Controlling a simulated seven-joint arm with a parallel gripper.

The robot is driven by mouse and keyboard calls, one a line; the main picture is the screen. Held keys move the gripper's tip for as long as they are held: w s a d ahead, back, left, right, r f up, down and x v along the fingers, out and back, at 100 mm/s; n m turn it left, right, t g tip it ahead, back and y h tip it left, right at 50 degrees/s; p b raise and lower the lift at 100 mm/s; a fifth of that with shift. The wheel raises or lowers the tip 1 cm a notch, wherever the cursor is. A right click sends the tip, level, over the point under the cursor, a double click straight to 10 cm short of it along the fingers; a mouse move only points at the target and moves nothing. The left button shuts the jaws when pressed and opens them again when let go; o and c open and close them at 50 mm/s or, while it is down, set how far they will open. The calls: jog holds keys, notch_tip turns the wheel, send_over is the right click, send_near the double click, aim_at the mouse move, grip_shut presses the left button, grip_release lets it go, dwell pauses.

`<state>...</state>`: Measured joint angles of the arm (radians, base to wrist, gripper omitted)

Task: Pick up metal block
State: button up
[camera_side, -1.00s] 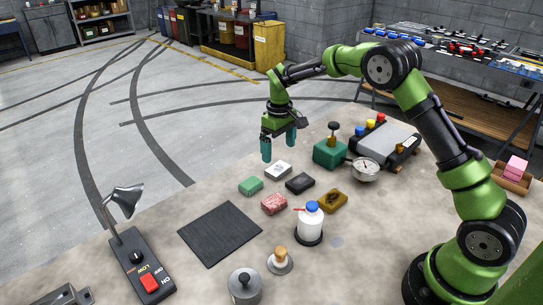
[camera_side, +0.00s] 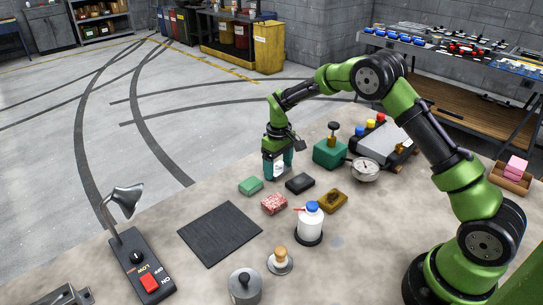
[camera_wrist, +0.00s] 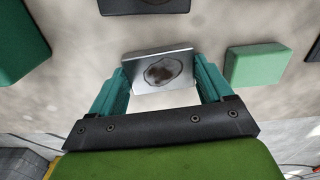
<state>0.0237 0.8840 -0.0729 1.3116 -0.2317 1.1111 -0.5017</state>
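The metal block is a flat silver-grey block (camera_wrist: 159,71) with a dark brown stain on top. In the wrist view it lies between the two teal fingers of my gripper (camera_wrist: 160,82), close to both; I cannot tell whether they touch it. In the side view my gripper (camera_side: 278,166) is down at the table, fingers either side of the block, which is mostly hidden there. The fingers are spread apart and look open.
A green block (camera_side: 251,186), a black block (camera_side: 300,183), a red speckled block (camera_side: 274,204) and a yellow-brown block (camera_side: 333,200) lie nearby. A green box with a knob (camera_side: 330,153) and a gauge (camera_side: 365,170) stand to the right. A white bottle (camera_side: 310,225) stands in front.

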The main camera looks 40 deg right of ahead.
jog(key=c, duration=0.7)
jog(key=shift+c, duration=0.3)
jog(key=shift+r, duration=0.2)
